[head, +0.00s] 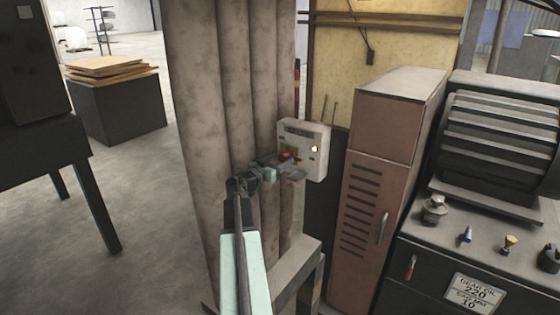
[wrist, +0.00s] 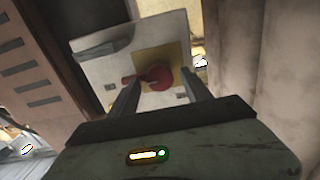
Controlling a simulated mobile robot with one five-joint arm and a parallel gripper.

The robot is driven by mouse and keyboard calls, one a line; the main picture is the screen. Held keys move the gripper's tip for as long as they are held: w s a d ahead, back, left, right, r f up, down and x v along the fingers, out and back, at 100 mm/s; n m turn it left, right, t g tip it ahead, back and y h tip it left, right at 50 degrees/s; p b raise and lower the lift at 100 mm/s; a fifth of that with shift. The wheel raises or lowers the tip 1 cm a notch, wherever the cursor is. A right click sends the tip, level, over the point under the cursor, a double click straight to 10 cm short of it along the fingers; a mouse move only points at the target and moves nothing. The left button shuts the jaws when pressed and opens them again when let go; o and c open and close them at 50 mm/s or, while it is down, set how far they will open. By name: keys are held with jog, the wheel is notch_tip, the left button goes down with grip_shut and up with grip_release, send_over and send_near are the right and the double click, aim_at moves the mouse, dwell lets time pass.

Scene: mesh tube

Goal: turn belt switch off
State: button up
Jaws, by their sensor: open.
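The belt switch is a red rotary knob (wrist: 160,76) on a yellow plate, on the front of a pale control box (wrist: 95,62). In the wrist view its handle points left. In the head view the box (head: 318,136) is fixed beside the tall columns, and only a bit of the red knob (head: 286,156) shows above my gripper (head: 291,168). In the wrist view my gripper (wrist: 161,80) is open, its two fingers on either side of the knob. I cannot tell whether either finger touches it. The knob's lower part is close to the fingers.
Tall brown columns (head: 230,120) stand left of the box. A brown vented cabinet (head: 372,190) stands to the right, then a dark machine (head: 500,150) with small items on its top. Open floor lies left.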

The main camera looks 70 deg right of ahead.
jog(key=c, duration=1.2)
grip_shut()
jog(key=n, duration=0.3)
jog(key=shift+a+f+n, duration=0.1)
jog(key=shift+n, duration=0.3)
jog(key=n, duration=0.5)
jog(key=shift+w, duration=0.1)
jog(key=n, duration=0.4)
jog(key=shift+f+n, duration=0.1)
jog(key=shift+n, duration=2.4)
